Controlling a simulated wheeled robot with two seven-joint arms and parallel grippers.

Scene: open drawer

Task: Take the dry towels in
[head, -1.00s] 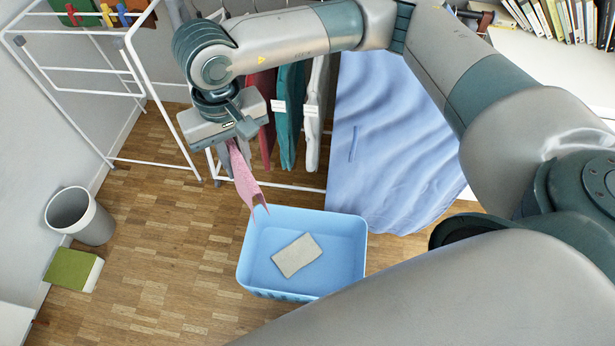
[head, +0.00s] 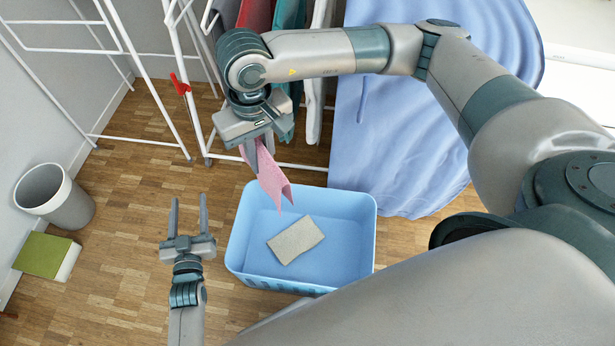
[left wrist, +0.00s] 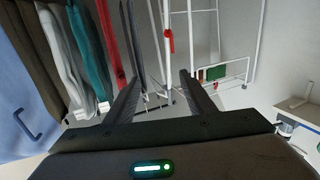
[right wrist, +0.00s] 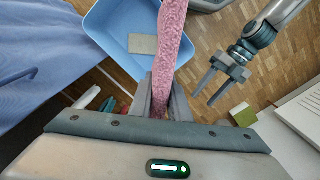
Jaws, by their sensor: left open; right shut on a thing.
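My right gripper (head: 259,146) is shut on a pink towel (head: 273,182), which hangs down over the back left part of the blue basket (head: 355,245). The towel also shows in the right wrist view (right wrist: 170,45). A folded beige-grey cloth (head: 296,240) lies flat on the basket floor. My left gripper (head: 188,215) is open and empty, left of the basket, its fingers pointing toward the rack. Grey, red (head: 256,14), teal (head: 290,20) and white (head: 320,60) cloths hang on the white drying rack (head: 160,100). My right arm hides part of them.
A blue sheet-like cloth (head: 400,150) hangs behind and right of the basket. A grey bin (head: 55,195) and a green-topped box (head: 45,257) stand at the left. A red clip (head: 180,85) is on the rack. Wood floor is free around my left gripper.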

